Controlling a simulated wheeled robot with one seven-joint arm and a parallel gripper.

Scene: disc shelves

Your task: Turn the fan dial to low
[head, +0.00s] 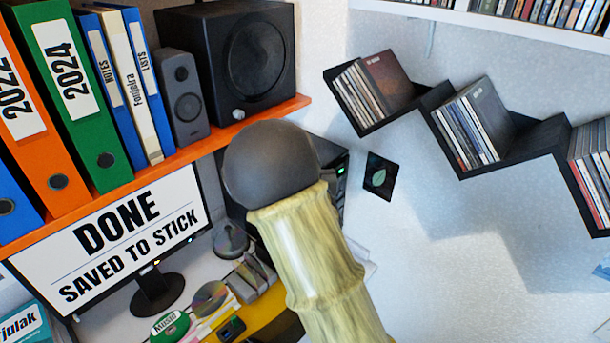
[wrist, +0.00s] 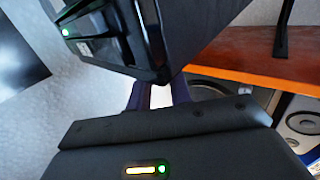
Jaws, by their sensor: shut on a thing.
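The black box with a green light (head: 341,171) stands under the orange shelf in the head view, mostly hidden behind my arm. It fills the top of the wrist view (wrist: 135,40), close in front of my gripper. My gripper (wrist: 160,88) reaches up to the box's lower edge, its two dark fingers close together at the box. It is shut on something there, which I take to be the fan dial. The dial itself and its setting are hidden by the fingers and the box. In the head view my arm hides the gripper.
An orange shelf (head: 215,143) holds several binders (head: 85,85), a small grey speaker (head: 183,95) and a large black speaker (head: 235,55). A monitor (head: 120,235) reads "DONE SAVED TO STICK". Discs and small items lie on the desk. A zigzag disc shelf (head: 520,150) hangs right.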

